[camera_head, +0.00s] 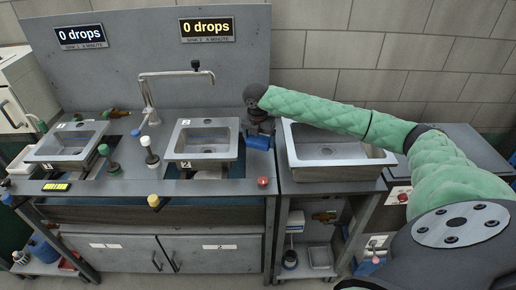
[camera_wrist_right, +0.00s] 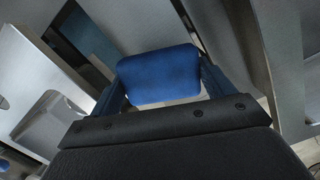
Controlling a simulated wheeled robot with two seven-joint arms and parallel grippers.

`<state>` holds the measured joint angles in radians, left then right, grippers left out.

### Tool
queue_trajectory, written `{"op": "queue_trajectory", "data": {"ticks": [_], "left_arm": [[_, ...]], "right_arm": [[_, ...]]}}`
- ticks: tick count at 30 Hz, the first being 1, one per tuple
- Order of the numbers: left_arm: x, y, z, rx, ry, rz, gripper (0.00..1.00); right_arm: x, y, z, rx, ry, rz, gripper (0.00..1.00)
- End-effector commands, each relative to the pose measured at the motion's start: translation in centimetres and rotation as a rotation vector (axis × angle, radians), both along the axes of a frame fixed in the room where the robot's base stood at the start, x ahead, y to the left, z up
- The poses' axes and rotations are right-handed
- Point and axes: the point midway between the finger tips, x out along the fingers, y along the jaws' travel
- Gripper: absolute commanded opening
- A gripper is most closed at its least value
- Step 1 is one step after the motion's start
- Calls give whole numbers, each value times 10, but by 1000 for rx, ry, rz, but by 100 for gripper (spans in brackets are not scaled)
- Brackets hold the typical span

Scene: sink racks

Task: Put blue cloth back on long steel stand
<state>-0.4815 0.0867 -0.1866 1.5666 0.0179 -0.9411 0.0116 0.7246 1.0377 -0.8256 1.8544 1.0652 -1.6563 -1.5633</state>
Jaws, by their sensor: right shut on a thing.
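My right gripper (camera_head: 260,128) reaches in from the right and points down at the right end of the sink bench, between the middle basin and the large right basin. It is shut on the blue cloth (camera_head: 258,142), which shows just below its jaws. In the right wrist view the blue cloth (camera_wrist_right: 158,75) is a smooth blue block between the two fingers. I cannot tell whether the cloth touches the bench top. I cannot pick out the long steel stand with certainty. My left gripper is not in view.
The middle basin (camera_head: 205,157) stands just left of the gripper, and the large steel basin (camera_head: 335,172) just right. A tall faucet (camera_head: 150,100) stands behind. A red knob (camera_head: 263,182) is on the bench's front edge. A grey back panel (camera_head: 150,50) rises behind the bench.

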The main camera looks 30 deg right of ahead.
Motion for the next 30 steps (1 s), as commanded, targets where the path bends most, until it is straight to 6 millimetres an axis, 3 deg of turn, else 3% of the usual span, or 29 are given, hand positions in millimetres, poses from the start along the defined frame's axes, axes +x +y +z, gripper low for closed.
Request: {"op": "queue_trajectory", "data": {"ticks": [15, 27, 28, 30], "left_arm": [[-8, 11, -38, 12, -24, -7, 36], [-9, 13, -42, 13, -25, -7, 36], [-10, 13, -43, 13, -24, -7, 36], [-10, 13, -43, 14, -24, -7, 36]], "right_arm": [[0, 1, -50, 1, 1, 1, 56], [0, 1, -55, 1, 1, 1, 56], [0, 1, -55, 1, 1, 1, 87], [0, 1, -55, 1, 1, 1, 100]]}}
